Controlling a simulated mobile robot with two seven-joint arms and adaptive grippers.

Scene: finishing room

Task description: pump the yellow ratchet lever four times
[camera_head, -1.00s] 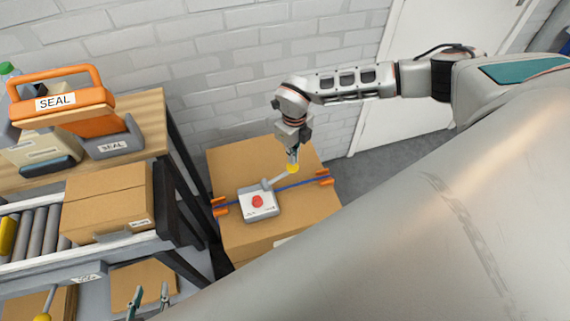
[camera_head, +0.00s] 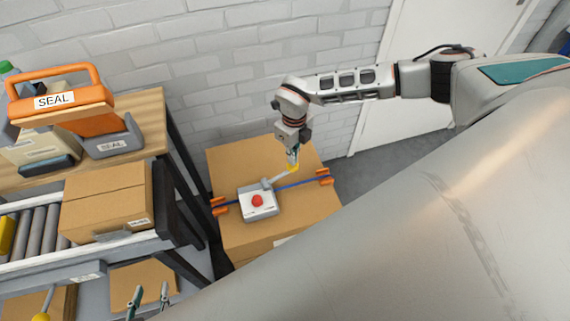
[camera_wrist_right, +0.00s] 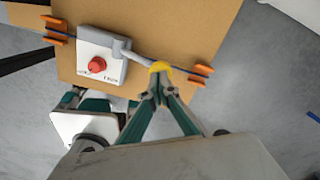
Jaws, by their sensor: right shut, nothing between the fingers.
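The ratchet's grey lever has a yellow tip (camera_head: 295,168) and slants up and right from a grey ratchet box with a red button (camera_head: 257,201). The box sits on a blue strap across a large carton. My right gripper (camera_head: 293,158) points down at the yellow tip and partly covers it. In the right wrist view, the closed fingertips (camera_wrist_right: 159,88) are right at the yellow tip (camera_wrist_right: 160,67), with nothing held between them. Whether they touch it is hard to tell. My left gripper (camera_head: 149,300) shows at the bottom edge, fingers apart and empty, away from the carton.
The large carton (camera_head: 240,160) stands by a white brick wall, with orange corner pieces (camera_head: 323,177) under the strap. At left are a bench with an orange SEAL tool (camera_head: 60,105) and a roller conveyor holding a smaller carton (camera_head: 105,195). Grey floor is free to the right.

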